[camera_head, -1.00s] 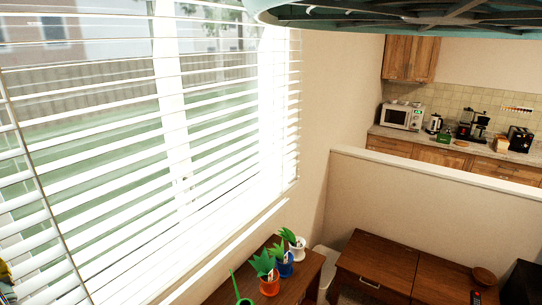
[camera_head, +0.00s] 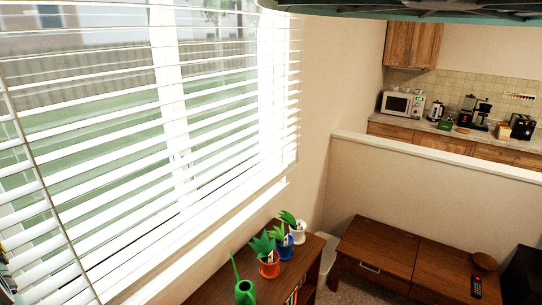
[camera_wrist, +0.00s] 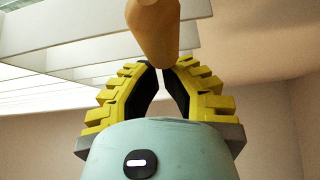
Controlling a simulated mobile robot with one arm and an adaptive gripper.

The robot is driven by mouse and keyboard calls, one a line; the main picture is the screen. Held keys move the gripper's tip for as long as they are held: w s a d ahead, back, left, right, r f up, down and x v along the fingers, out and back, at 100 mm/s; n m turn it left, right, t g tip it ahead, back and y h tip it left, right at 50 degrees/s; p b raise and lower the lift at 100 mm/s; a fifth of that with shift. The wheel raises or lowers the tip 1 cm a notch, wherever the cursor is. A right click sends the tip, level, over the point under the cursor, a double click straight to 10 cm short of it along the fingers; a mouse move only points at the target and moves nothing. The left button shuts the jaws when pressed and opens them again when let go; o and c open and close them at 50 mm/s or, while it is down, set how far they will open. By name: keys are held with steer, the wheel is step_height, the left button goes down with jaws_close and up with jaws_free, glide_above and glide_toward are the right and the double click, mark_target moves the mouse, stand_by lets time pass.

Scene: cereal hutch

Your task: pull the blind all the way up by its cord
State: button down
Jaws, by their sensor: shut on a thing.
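The white slatted blind (camera_head: 120,150) hangs across the window at the left of the head view, its slats spread far down the glass. In the wrist view, its slats (camera_wrist: 60,60) run across the upper left. A tan wooden-looking cord pull (camera_wrist: 152,28) hangs into the wrist view from the top. My gripper (camera_wrist: 165,68) has yellow ribbed fingers with black pads, their tips together at the lower end of the pull, shut on it. The cord itself is not clearly visible. In the head view, my gripper cannot be made out clearly.
A low brown bookcase (camera_head: 215,286) under the window holds several small potted plants and a green watering can (camera_head: 244,290). A wooden table (camera_head: 400,250) stands at the lower right. A half wall (camera_head: 420,180) separates the kitchen counter with its appliances.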

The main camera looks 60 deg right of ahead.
step_height(320, 180, down, 39)
steer(key=b, duration=4.2)
steer(key=shift+f, duration=0.15)
steer(key=shift+w, duration=0.15)
